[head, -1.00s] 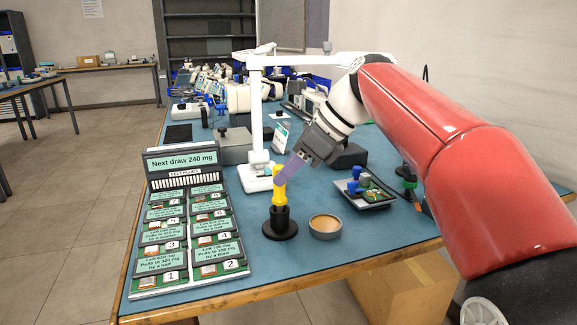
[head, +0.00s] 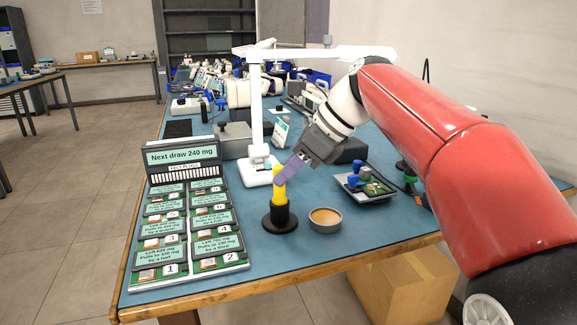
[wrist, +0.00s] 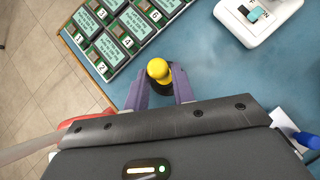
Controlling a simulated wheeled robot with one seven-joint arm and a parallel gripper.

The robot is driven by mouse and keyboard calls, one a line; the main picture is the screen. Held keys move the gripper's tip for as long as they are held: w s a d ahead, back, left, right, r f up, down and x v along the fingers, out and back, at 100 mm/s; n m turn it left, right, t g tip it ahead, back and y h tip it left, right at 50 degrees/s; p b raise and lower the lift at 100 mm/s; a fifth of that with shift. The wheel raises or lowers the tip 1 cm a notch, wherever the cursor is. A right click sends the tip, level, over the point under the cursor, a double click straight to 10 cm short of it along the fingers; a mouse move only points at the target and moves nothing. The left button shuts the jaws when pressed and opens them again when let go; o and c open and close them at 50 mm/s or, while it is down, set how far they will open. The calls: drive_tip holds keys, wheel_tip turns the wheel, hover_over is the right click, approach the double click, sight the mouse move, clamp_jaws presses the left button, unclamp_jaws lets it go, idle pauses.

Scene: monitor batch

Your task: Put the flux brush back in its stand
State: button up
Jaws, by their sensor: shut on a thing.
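The flux brush (head: 279,191) has a yellow handle and stands upright, its lower end inside the black stand (head: 279,216) near the front of the bench. In the wrist view, the round yellow top of the brush (wrist: 158,69) shows between the fingers, with the dark stand (wrist: 163,88) beneath it. My gripper (head: 285,176) comes down from the upper right with its purple fingers shut on the yellow handle. The bristle end is hidden inside the stand.
A board of numbered cards (head: 190,235) lies close on the left. A round tin (head: 325,219) stands just right of the stand. A tray (head: 365,187) with a small circuit board is farther right. A white-based lamp (head: 258,173) rises behind the stand.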

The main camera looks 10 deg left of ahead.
drive_tip(key=o, duration=1)
drive_tip(key=shift+o, duration=0.2)
drive_tip(key=p+v, duration=0.2)
drive_tip(key=v, duration=0.5)
drive_tip(key=s+d+f+n+t+h, duration=0.2)
drive_tip(key=s+d+f+n, duration=0.2)
drive_tip(key=d, duration=0.2)
drive_tip(key=s+d+f+n+t+h, duration=0.1)
drive_tip(key=s+d+f+n, duration=0.25)
drive_tip(key=d, duration=0.35)
drive_tip(key=s+d+f+n+t+h, duration=0.1)
drive_tip(key=s+d+f+n+h, duration=0.1)
drive_tip(key=s+d+f+n, duration=0.3)
drive_tip(key=s+d+f+n+t+h, duration=0.1)
drive_tip(key=s+d+f+n+h, duration=0.1)
drive_tip(key=s+d+f+n, duration=0.3)
drive_tip(key=s+f, duration=0.3)
drive_tip(key=f, duration=0.2)
drive_tip(key=shift+d+f+t+h, duration=0.2)
drive_tip(key=shift+t+h, duration=0.1)
drive_tip(key=shift+h, duration=0.1)
